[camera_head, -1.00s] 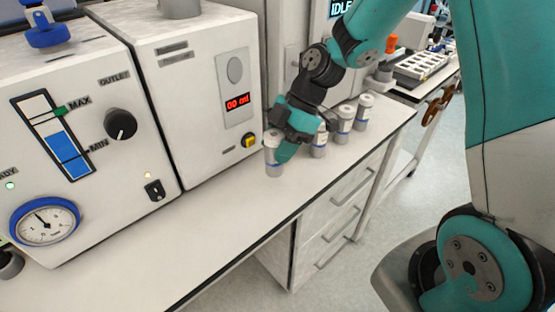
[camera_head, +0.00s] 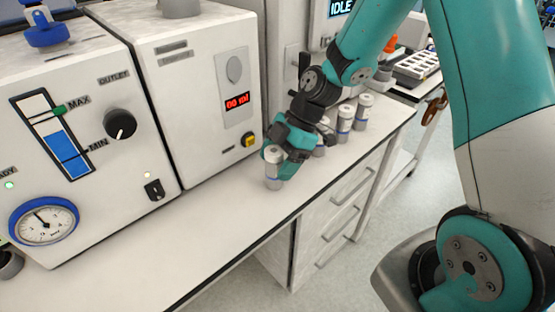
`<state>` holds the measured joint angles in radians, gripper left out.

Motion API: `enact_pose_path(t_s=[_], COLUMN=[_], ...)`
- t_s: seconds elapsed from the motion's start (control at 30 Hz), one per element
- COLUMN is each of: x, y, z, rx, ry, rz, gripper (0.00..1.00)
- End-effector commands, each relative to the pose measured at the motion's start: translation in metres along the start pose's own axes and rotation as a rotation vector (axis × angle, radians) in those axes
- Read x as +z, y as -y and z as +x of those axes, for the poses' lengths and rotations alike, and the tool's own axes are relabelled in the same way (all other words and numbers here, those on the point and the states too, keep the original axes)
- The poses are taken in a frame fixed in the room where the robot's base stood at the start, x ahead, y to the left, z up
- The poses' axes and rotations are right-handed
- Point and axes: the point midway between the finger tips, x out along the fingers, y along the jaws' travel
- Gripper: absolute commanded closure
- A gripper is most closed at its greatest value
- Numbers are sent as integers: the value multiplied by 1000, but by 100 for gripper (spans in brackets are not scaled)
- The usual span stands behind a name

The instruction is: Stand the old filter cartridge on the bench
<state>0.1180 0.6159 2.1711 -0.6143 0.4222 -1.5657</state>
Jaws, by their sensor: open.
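My gripper (camera_head: 283,161) is low over the bench, right at this cartridge. Its teal fingers are open, one showing left of the cartridge and one right of it. I cannot tell whether either finger touches it. Three similar cartridges stand in a row behind to the right: one partly hidden by my gripper (camera_head: 320,149), one in the middle (camera_head: 344,125) and one at the far end (camera_head: 363,112).
The left machine (camera_head: 95,120) with a gauge and the right machine (camera_head: 195,90) with a red display and yellow button line the bench's back. The bench front is clear. Drawers (camera_head: 335,215) lie below its edge. A tray (camera_head: 418,64) sits on another table.

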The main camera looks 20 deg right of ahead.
Motion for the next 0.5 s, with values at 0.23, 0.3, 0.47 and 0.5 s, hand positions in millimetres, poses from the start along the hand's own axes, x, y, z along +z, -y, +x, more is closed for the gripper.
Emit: enact_pose_path(t_s=[0.23, 0.3, 0.47, 0.5], x=[-1, -1, 0, 0], y=[-1, -1, -1, -1], z=[-13, -26, -62, -71], rx=[4, 6, 8, 7], ry=[0, 1, 1, 2], rz=[0, -1, 0, 0], gripper=[32, 32, 32, 32])
